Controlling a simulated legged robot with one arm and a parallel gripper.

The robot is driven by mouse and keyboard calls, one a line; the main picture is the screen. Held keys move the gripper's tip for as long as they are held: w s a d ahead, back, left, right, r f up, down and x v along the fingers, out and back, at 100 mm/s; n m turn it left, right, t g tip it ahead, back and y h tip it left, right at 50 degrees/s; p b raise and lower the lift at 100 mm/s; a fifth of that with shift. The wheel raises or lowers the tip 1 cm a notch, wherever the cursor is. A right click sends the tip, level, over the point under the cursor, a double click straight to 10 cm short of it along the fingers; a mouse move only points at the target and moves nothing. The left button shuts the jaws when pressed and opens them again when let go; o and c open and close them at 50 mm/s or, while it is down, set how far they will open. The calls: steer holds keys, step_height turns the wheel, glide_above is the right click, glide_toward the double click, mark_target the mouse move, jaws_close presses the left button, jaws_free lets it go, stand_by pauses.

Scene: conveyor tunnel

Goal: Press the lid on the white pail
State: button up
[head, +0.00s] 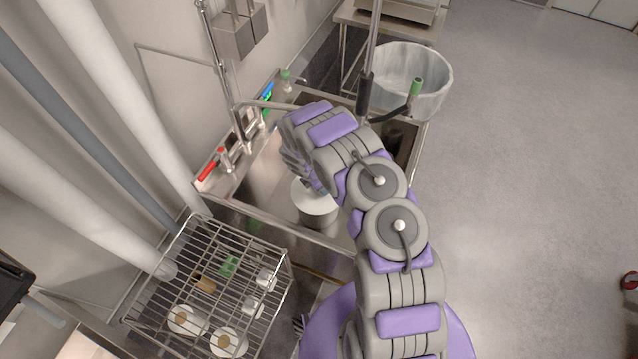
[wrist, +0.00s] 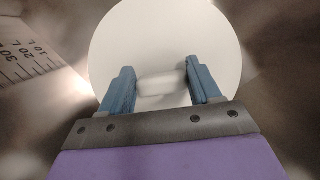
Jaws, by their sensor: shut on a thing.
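A round white lid (wrist: 165,35) fills the upper middle of the wrist view. My gripper (wrist: 158,82) has its two blue fingers on either side of a short pale handle on the lid, shut on it. In the head view the white lid (head: 316,197) shows partly below my arm, near the sink's front edge. A greyish round body shows just under the lid, which may be the pail. I cannot tell whether the lid is seated on it. My fingers are hidden behind my arm in the head view.
The steel sink (head: 232,190) has taps along its wall side. A wire rack (head: 215,270) with cups and small items stands at the lower left. A large translucent tub (head: 432,85) is beyond the sink. In the wrist view a litre scale (wrist: 25,60) shows at left.

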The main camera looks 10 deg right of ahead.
mark_target(311, 194)
steer(key=o, duration=1.6)
steer(key=shift+c, duration=0.2)
steer(key=shift+r, duration=0.1)
steer(key=p+v, duration=0.2)
steer(key=v, duration=0.9)
steer(key=shift+a+r+p, duration=0.2)
steer(key=shift+r+p, duration=0.1)
